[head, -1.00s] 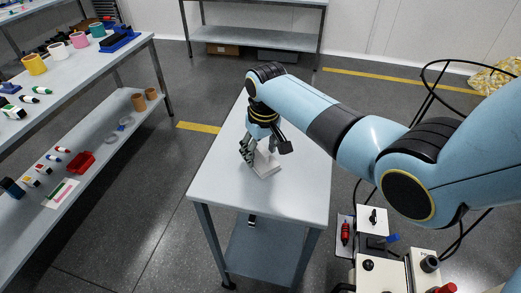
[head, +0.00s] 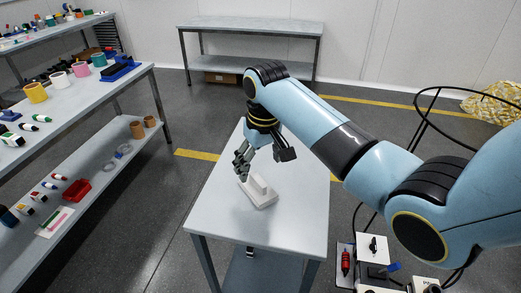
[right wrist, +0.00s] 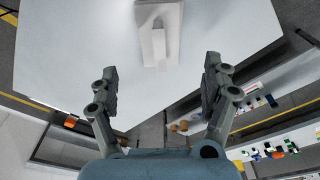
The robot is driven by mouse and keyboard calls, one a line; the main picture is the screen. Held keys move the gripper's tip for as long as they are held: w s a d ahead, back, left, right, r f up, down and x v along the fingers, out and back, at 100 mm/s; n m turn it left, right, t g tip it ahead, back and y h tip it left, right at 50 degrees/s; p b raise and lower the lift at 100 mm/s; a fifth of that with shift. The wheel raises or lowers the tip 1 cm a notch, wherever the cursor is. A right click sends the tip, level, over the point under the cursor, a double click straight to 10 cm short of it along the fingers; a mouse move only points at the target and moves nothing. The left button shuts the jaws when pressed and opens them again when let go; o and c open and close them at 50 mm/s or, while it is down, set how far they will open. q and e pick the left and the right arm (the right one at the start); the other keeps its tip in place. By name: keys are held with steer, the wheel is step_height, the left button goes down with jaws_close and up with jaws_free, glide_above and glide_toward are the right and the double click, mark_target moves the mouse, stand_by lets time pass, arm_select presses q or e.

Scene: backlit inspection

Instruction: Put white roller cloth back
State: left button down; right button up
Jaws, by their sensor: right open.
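A white piece (head: 258,191), which I take to be the white roller cloth, is on the grey table (head: 225,215). It has a flat base or holder with a narrow raised block on it; I cannot tell cloth from holder. It also shows in the right wrist view (right wrist: 158,42), at the top middle. My right gripper (head: 242,163) is just above and beside it, apart from it. In the right wrist view the gripper's fingers (right wrist: 161,68) are spread wide with nothing between them. My left gripper is not in view.
A shelf unit (head: 80,95) at the left carries cups, bottles, markers and a red bin (head: 76,190). An empty-topped bench (head: 250,27) stands at the back. White boxes with a red tool (head: 345,262) are at the lower right. Most of the table is bare.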

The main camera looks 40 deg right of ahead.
mark_target(261, 183)
steer(key=shift+s+r, duration=0.15)
steer(key=shift+r, duration=0.95)
steer(key=shift+s+r, duration=0.1)
steer(key=shift+r, duration=1)
